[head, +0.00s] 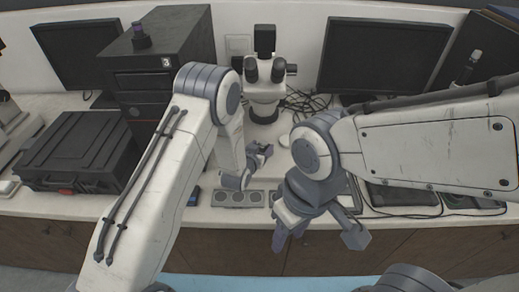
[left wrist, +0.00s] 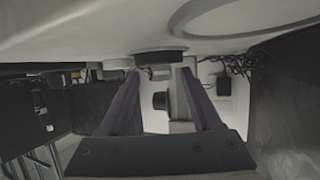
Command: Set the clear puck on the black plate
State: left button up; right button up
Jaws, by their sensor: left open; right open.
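In the left wrist view, which appears upside down, a small pale clear puck (left wrist: 160,73) shows between my left fingertips. It lies against the black plate (left wrist: 160,57), a dark round disc on the white microscope base, and seems to touch it. My left gripper (left wrist: 160,76) is open, with one finger on each side of the puck and a gap to each. In the head view my left gripper (head: 262,152) is low in front of the microscope; I cannot make out the puck there. My right gripper (head: 321,238) is open and empty before the bench's front edge.
The microscope (head: 265,85) stands at the back with cables beside it. A grey holder (head: 238,198) with round recesses lies at the front edge. A black case (head: 75,145) is at left, a dark cabinet (head: 160,65) behind it, and a black tablet (head: 402,197) at right.

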pick_arm(q)
jog(key=s+a+r+m+g+y+b, duration=0.1)
jog(key=s+r+g, duration=0.3)
jog(key=s, duration=0.9)
jog(key=s+a+r+m+g+y+b, duration=0.1)
jog(key=s+r+g, duration=0.3)
jog(key=s, duration=0.9)
jog(key=s+a+r+m+g+y+b, duration=0.1)
jog(key=s+r+g, duration=0.3)
jog(key=s, duration=1)
notch_tip(320, 180, up, 4)
jog(key=shift+a+f+m+g, duration=0.2)
jog(key=shift+a+m+g, duration=0.2)
jog(key=shift+a, duration=0.2)
pick_arm(e)
notch_tip(320, 180, down, 3)
pick_arm(q)
jog(key=shift+w+d, duration=0.1)
